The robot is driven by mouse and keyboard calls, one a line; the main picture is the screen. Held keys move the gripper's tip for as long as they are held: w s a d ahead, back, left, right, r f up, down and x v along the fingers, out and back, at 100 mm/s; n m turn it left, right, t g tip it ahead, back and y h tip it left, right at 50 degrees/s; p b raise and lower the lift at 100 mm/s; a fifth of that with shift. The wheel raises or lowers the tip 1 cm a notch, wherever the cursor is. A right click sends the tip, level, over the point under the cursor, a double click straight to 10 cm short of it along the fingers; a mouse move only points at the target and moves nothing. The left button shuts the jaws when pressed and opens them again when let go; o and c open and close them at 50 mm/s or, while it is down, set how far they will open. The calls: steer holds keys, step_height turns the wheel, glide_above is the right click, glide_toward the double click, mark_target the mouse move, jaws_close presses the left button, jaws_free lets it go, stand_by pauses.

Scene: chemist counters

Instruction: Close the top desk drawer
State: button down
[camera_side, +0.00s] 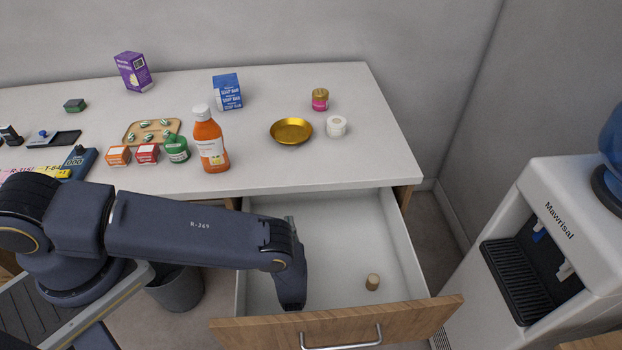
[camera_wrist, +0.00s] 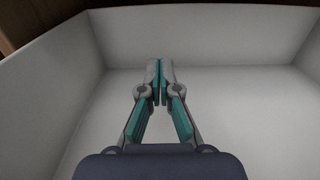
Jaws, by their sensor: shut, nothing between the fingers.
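The top desk drawer (camera_side: 345,225) is pulled well out from under the white desktop in the side view. Its wooden front (camera_side: 420,312) has a metal bar handle (camera_side: 340,338) facing the bottom of the picture. My gripper (camera_wrist: 161,66) is shut and empty, with its grey fingers and teal pads together. In the wrist view it is over the pale drawer interior (camera_wrist: 235,105), pointing toward a drawer wall (camera_wrist: 210,35). In the side view my arm reaches over the drawer's left side and hides part of it. I cannot tell whether the fingertips touch the drawer.
The desktop (camera_side: 330,165) holds an orange bottle (camera_side: 211,145), a gold bowl (camera_side: 291,131), boxes and jars. A water dispenser (camera_side: 540,240) stands to the right. A grey bin (camera_side: 178,290) is left of the drawer.

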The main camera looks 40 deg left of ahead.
steer(key=x, duration=1.3)
steer(key=shift+w+a, duration=0.1)
steer(key=shift+a, duration=0.05)
steer(key=x, duration=0.9)
steer(key=shift+f, duration=0.1)
